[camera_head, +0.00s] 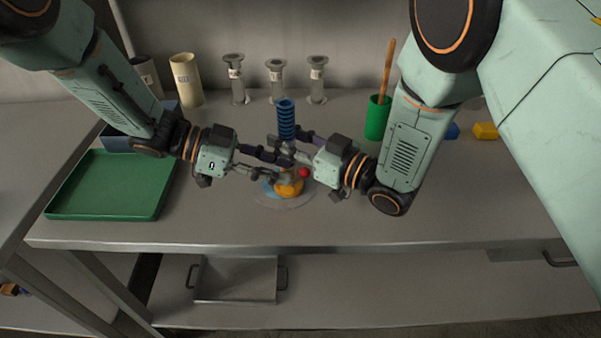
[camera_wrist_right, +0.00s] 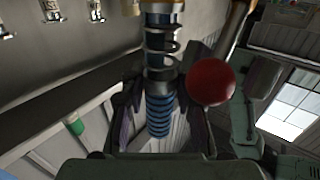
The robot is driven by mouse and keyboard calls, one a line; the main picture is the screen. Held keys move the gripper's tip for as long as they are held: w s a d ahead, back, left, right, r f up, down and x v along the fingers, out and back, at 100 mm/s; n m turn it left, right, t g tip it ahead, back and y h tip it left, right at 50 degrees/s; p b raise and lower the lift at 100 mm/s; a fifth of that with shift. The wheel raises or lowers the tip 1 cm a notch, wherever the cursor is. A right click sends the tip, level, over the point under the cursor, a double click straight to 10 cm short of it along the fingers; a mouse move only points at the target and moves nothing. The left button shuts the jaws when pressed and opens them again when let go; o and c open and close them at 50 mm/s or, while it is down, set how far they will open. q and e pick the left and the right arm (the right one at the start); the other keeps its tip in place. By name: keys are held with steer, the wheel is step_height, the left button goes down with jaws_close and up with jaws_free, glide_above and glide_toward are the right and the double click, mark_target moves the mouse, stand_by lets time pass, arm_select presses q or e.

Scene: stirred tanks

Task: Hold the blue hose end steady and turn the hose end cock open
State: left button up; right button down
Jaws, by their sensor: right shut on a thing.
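The blue ribbed hose end (camera_head: 286,119) stands roughly upright over the bench in the head view. My right gripper (camera_head: 280,149) is shut on it, low on its length. In the right wrist view the blue hose end (camera_wrist_right: 160,115) runs between the two dark fingers, with a dark coil around its metal part. The red knob of the cock (camera_head: 304,172) is just below my right gripper; it also shows large in the right wrist view (camera_wrist_right: 211,82). My left gripper (camera_head: 281,169) has its fingers apart, left of the knob. The cock's body is largely hidden by the grippers.
An orange and blue piece (camera_head: 290,186) sits on a pale round plate (camera_head: 268,201) below the grippers. A green tray (camera_head: 105,186) lies at the left. The front right bench is clear.

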mark_target(299, 174)
arm_select(q)
steer(key=shift+x, duration=2.5)
steer(key=shift+r, duration=0.1)
steer(key=shift+c, duration=0.4)
jaws_close()
